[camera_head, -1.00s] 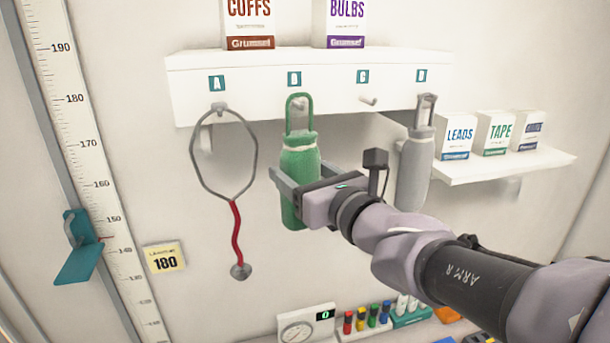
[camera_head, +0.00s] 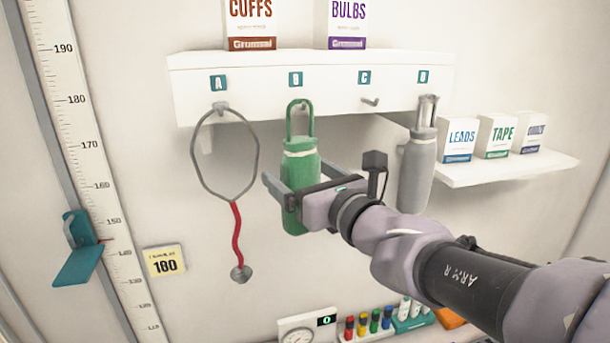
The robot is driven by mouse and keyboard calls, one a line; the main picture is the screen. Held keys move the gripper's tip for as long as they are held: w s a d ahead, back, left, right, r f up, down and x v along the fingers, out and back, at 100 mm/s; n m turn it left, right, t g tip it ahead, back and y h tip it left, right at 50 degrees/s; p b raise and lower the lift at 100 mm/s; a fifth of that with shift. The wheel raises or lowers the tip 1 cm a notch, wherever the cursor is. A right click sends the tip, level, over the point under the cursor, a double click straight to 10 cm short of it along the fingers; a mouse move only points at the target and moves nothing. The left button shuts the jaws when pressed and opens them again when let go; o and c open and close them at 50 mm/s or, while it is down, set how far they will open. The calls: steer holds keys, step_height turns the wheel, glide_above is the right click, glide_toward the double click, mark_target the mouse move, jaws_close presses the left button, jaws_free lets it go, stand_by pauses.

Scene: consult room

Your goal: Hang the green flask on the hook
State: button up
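The green flask (camera_head: 300,165) is upright below the white rack (camera_head: 330,88), under the second label from the left. Its green loop handle is around the hook (camera_head: 303,106) there, and the loop's top appears to rest on it. My gripper (camera_head: 305,180) is around the flask's body, with its fingers spread. A gap shows between the left finger and the flask. The right finger is partly hidden, so contact on that side is unclear.
A stethoscope (camera_head: 236,225) hangs on the hook to the left. The third hook (camera_head: 370,101) is empty. A grey flask (camera_head: 417,170) hangs on the right hook, close to my arm. A shelf (camera_head: 505,168) with boxes is at right.

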steer(key=v, duration=1.7)
steer(key=s+a+f+n+g+h+b, duration=0.1)
steer(key=s+a+f+n+g+b, duration=0.15)
steer(key=f+n+b, duration=0.6)
steer(key=s+a+f+n+g+b, duration=0.1)
steer(key=s+f+g+b, duration=0.35)
steer(key=f, duration=0.95)
steer(key=s+a+f+n+g+h+b, duration=0.1)
steer(key=f+n+b, duration=0.3)
steer(key=f+b, duration=0.6)
steer(key=s+d+f+n+h+b, duration=0.1)
steer(key=d+f+n+b, duration=0.1)
steer(key=f, duration=0.5)
steer(key=s+d+f+n+g+h+b, duration=0.1)
steer(key=d+f+n+h+b, duration=0.1)
steer(key=f+n+b, duration=0.3)
steer(key=s+d+f+n+h+b, duration=0.2)
steer(key=f+n, duration=0.3)
steer(key=f, duration=0.3)
steer(key=shift+d+f+g+b, duration=0.3)
steer(key=shift+d+b, duration=0.15)
steer(key=shift+b, duration=0.45)
